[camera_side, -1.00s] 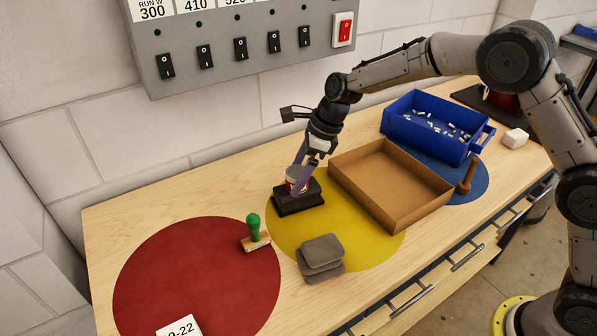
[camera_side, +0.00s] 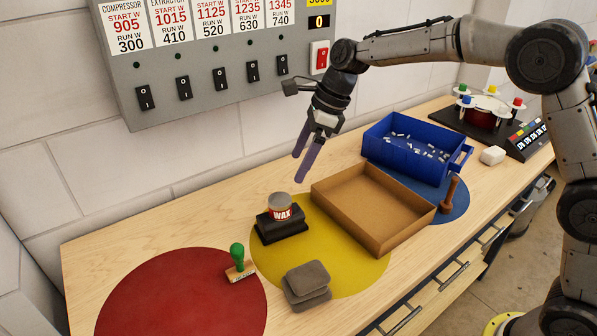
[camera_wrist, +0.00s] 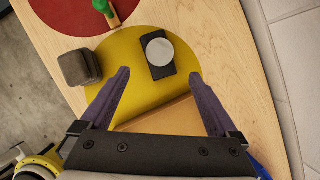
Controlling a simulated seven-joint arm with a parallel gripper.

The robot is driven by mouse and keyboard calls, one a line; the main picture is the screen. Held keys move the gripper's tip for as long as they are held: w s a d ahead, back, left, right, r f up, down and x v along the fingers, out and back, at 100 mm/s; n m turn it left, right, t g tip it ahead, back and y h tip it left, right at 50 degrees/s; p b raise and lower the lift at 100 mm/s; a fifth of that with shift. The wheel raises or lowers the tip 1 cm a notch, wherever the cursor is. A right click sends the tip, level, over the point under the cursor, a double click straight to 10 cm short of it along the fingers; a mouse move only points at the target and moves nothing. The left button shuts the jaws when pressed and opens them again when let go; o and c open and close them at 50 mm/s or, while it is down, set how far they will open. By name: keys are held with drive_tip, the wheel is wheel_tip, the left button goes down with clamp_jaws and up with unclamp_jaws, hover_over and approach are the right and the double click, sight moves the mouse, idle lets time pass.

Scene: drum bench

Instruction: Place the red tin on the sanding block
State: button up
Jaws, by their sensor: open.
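The red tin (camera_side: 280,207), with a WAX label and a pale lid, stands upright on top of a black block (camera_side: 281,229), which looks like the sanding block. The block lies at the back edge of the yellow disc. In the wrist view the tin's round lid (camera_wrist: 160,51) shows on the dark block (camera_wrist: 161,68). My gripper (camera_side: 303,166) is open and empty, above and to the right of the tin, apart from it. Its two purple fingers are spread wide in the wrist view (camera_wrist: 162,80).
An empty cardboard tray (camera_side: 372,206) stands right of the block, with a blue bin (camera_side: 415,148) of small pale pieces behind it. Grey pads (camera_side: 307,285) and a green-handled stamp (camera_side: 238,262) lie in front. A switch panel (camera_side: 215,60) hangs on the wall.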

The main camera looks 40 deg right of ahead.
drive_tip(key=shift+s+d+r, duration=0.1)
drive_tip(key=shift+r, duration=0.1)
drive_tip(key=s+d+r+n+h, duration=0.1)
drive_tip(key=s+d+r+n, duration=0.1)
drive_tip(key=s+n, duration=0.25)
drive_tip(key=s+d+r+n+t, duration=0.1)
drive_tip(key=s+d+r+n, duration=0.15)
drive_tip(key=s, duration=0.35)
drive_tip(key=s+d+r+n+h, duration=0.1)
drive_tip(key=s+d+r+n, duration=0.15)
drive_tip(key=s+n, duration=0.2)
drive_tip(key=s+d+f+n+t+h, duration=0.1)
drive_tip(key=s+d+f+n, duration=0.1)
drive_tip(key=s+n, duration=0.4)
drive_tip(key=s+d+f+n+t+h, duration=0.1)
drive_tip(key=s+d+f+n, duration=0.1)
drive_tip(key=s+n, duration=0.5)
drive_tip(key=s+d, duration=0.1)
drive_tip(key=s, duration=0.5)
drive_tip(key=shift+d+f, duration=0.35)
